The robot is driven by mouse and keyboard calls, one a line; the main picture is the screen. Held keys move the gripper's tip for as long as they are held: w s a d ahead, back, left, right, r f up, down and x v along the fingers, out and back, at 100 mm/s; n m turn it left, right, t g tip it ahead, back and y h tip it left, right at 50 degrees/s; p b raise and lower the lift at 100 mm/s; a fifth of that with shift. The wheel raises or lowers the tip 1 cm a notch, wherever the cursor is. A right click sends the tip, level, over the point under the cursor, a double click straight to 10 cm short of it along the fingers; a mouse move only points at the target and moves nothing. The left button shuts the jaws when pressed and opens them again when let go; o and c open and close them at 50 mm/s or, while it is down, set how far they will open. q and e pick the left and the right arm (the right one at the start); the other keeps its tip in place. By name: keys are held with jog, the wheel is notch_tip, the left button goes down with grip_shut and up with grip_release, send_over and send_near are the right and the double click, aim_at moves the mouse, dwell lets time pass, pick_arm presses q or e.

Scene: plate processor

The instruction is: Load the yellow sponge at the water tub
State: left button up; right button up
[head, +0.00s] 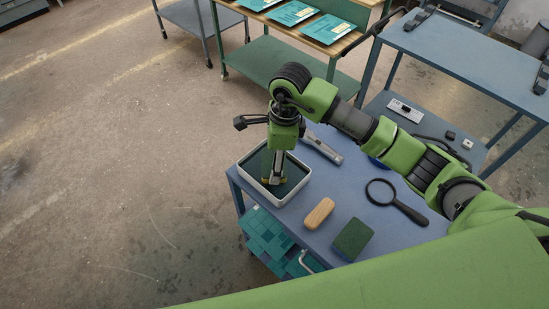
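The water tub (244,171) is a white-rimmed rectangular tray with a dark inside, at the left corner of the blue cart. My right gripper (274,179) points straight down into the tub, its fingertips low inside the rim. Small yellowish patches show at the fingertips. They may be the yellow sponge, but they are too small and too covered to tell, and so is the finger opening. A tan rounded block (319,213) lies on the cart in front of the tub, apart from the gripper. My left gripper is not in view.
On the blue cart (292,220) lie a dark green block (352,239), a magnifying glass (409,211) and a grey handheld tool (322,149). Teal plates (266,235) fill the lower shelf. A green bench (272,65) and a blue table (460,45) stand behind. The floor at left is clear.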

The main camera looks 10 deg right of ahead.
jog(key=shift+f+b, duration=0.5)
dwell(0.8)
jog(key=shift+f+b, duration=0.15)
jog(key=shift+b, duration=0.15)
dwell(1.5)
jog(key=shift+r+p, duration=1.3)
jog(key=shift+r, duration=1.35)
jog(key=shift+r+p, duration=0.35)
jog(key=shift+r, duration=0.6)
